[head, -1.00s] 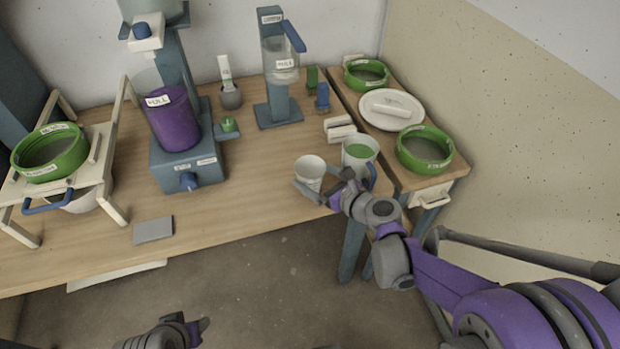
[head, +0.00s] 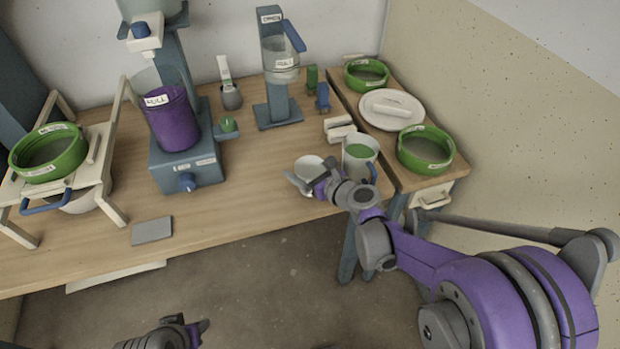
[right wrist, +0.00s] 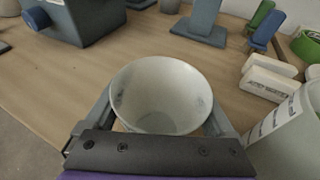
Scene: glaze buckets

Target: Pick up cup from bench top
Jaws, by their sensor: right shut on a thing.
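The white cup (right wrist: 160,95) stands between the fingers of my right gripper in the right wrist view, its open top toward the camera and its inside empty. The right gripper is shut on the cup, one finger on each side. I cannot tell whether the cup's base touches the bench. My left gripper (head: 200,330) is at the bottom of the head view, away from the bench, its jaws unclear.
A blue dispenser stand (head: 278,110) and a machine with a purple container (head: 172,120) are farther back. The bench between is clear.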

